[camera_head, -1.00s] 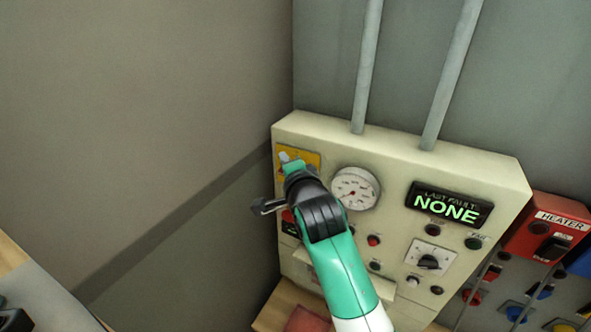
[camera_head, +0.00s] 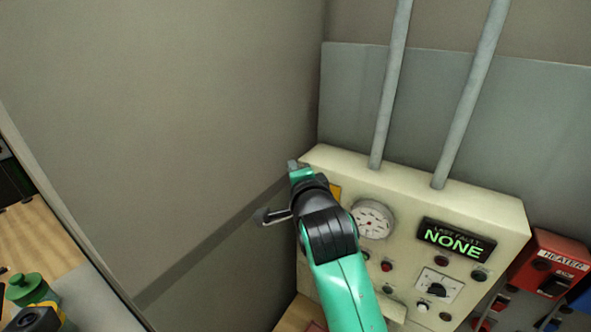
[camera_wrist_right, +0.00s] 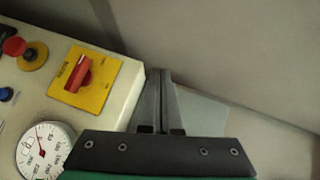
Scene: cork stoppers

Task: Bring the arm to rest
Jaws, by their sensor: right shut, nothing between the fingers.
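My right gripper (camera_head: 293,165) is at the upper left corner of a cream control panel (camera_head: 480,213). In the right wrist view, its two fingers (camera_wrist_right: 160,78) are together with nothing between them. They are beside the panel's edge, to the right of a yellow plate (camera_wrist_right: 107,92) with a red rotary switch (camera_wrist_right: 83,75). In the head view, my gripper and wrist hide most of the yellow plate (camera_head: 335,192). My left gripper is not in view.
The panel carries a round gauge (camera_head: 372,220), a display reading NONE (camera_head: 455,240) and a black selector knob (camera_head: 436,289). A red heater box (camera_head: 545,262) is at the right. A plain wall (camera_head: 190,110) is on the left. A green object (camera_head: 30,290) is at the lower left.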

